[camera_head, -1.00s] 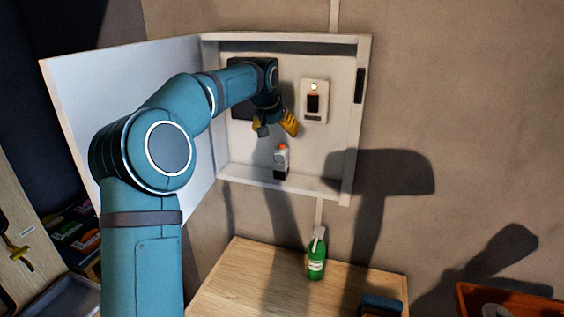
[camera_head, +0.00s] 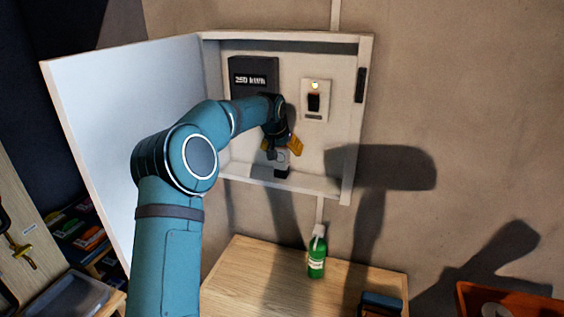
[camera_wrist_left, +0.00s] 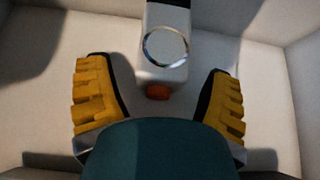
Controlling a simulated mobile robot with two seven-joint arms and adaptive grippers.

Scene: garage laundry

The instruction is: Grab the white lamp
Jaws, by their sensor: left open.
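The white lamp (camera_head: 282,158) stands on the bottom ledge of the open wall cabinet. It is a small white body with a dark lower part in the head view. In the left wrist view the lamp (camera_wrist_left: 165,50) shows a round lens and an orange button. My left gripper (camera_head: 282,147) is right at the lamp's top and hides part of it. In the wrist view the yellow-padded fingers of my left gripper (camera_wrist_left: 158,80) are spread, with the orange button end between them and a gap on each side. My right gripper is not in view.
The cabinet (camera_head: 348,170) has walls and a raised front edge around the lamp. Its door (camera_head: 120,130) stands open at the left. A dark meter (camera_head: 253,68) and a switch plate (camera_head: 315,88) are on its back. A green bottle (camera_head: 317,258) stands on the wooden table (camera_head: 250,275) below.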

